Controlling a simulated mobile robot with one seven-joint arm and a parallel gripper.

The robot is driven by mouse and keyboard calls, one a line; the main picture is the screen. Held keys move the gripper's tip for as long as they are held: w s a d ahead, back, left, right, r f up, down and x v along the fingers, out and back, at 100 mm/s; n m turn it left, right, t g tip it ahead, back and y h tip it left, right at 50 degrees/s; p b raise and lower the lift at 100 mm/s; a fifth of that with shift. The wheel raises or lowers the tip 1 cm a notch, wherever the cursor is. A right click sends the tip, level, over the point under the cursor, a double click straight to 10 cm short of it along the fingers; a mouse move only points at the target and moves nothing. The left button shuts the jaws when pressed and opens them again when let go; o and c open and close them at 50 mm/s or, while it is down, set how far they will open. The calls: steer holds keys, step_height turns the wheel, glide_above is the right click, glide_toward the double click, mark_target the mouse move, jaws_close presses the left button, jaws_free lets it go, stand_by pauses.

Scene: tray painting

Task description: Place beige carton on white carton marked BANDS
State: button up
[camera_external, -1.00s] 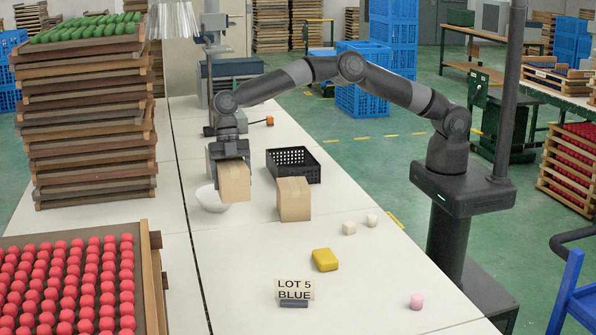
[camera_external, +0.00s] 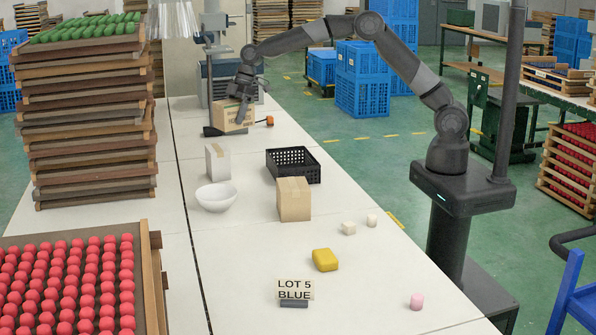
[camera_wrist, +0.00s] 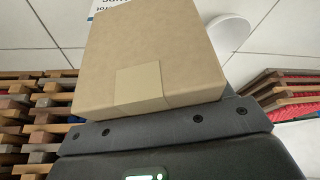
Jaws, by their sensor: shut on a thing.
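A beige carton (camera_external: 228,116) with printing on one side is in my gripper (camera_external: 243,104), at the far part of the white table near the grey machine. It fills the upper middle of the wrist view (camera_wrist: 150,55), its taped face toward me. My gripper is shut on it and appears to hold it above the table. A white carton (camera_external: 217,163) stands upright on the table, nearer the camera than the held carton. A white surface with blue lettering (camera_wrist: 104,6) shows partly behind the held carton in the wrist view; most of it is hidden.
A white bowl (camera_external: 215,197) stands just in front of the white carton. A black basket (camera_external: 293,165) and a second beige carton (camera_external: 294,199) stand to the right. A yellow block (camera_external: 325,260) and the LOT 5 BLUE sign (camera_external: 294,290) lie nearer. Stacked trays (camera_external: 95,120) rise at left.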

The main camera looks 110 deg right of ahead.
steer(key=s+d+r+m+h, duration=0.2)
steer(key=s+d+m, duration=0.3)
steer(key=d, duration=0.4)
glide_above(221, 150)
steer(key=s, duration=0.2)
steer(key=shift+n, duration=0.4)
step_height(221, 150, down, 6)
steer(key=shift+a+f, duration=0.1)
steer(key=shift+f, duration=0.15)
steer(key=shift+w+f, duration=0.1)
steer(key=shift+f, duration=1.85)
steer(key=shift+f, duration=0.2)
steer(key=o, duration=1.4)
